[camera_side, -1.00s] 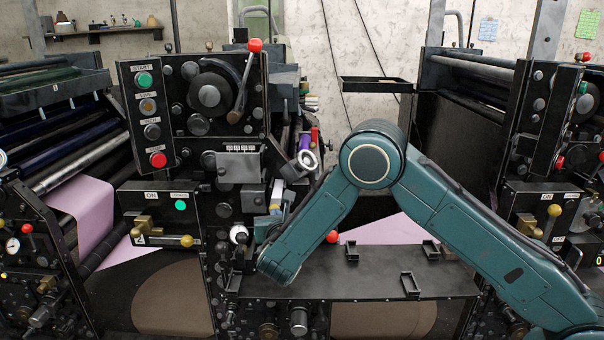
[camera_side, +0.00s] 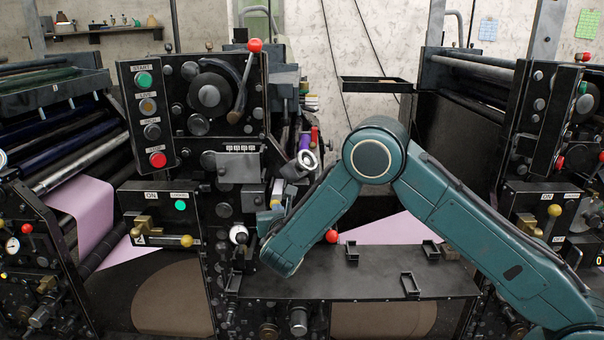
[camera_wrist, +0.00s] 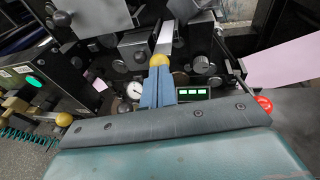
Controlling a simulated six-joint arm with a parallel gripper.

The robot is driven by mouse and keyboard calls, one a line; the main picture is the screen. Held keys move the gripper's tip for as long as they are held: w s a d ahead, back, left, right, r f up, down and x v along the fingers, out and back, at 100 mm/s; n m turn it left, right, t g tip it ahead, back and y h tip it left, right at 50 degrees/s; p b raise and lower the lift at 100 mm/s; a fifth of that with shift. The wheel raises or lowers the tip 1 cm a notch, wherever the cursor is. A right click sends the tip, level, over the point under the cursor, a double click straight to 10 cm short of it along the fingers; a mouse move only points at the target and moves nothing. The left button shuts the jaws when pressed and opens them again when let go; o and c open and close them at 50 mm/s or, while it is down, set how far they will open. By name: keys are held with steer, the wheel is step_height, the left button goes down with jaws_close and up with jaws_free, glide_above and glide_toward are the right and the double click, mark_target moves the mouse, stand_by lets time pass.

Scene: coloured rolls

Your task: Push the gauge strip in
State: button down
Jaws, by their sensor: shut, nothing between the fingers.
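The gauge strip (camera_wrist: 164,36) shows in the wrist view as a narrow pale metal strip with a yellow ball knob (camera_wrist: 162,62) at its near end. In the side view the strip (camera_side: 277,188) is a small pale upright piece on the press's side, partly hidden by my arm. My gripper (camera_wrist: 160,72) has its blue-grey fingers shut together with nothing between them. The fingertips are right at the yellow knob; I cannot tell whether they touch it. In the side view my gripper (camera_side: 268,214) is small, just below the strip.
A round white dial (camera_wrist: 134,90) and a panel with green lights (camera_wrist: 194,93) flank my fingers. A red knob (camera_wrist: 263,104) is at the right. Black press housings stand close around. The flat black deck (camera_side: 340,275) has several small brackets.

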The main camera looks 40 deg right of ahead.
steer(key=v, duration=1.3)
steer(key=shift+f, duration=0.1)
steer(key=s+d+r+m+g+y, duration=0.3)
steer(key=s+d+r+m+g, duration=0.5)
steer(key=m, duration=0.9)
steer(key=s+r+m+y, duration=0.2)
steer(key=s+m, duration=0.4)
steer(key=s, duration=0.6)
steer(key=s+r+m+y, duration=0.2)
steer(key=s+m, duration=0.4)
steer(key=s, duration=0.6)
steer(key=shift+d+r+t+y, duration=0.2)
steer(key=shift+r+t+y, duration=0.15)
steer(key=shift+y, duration=0.55)
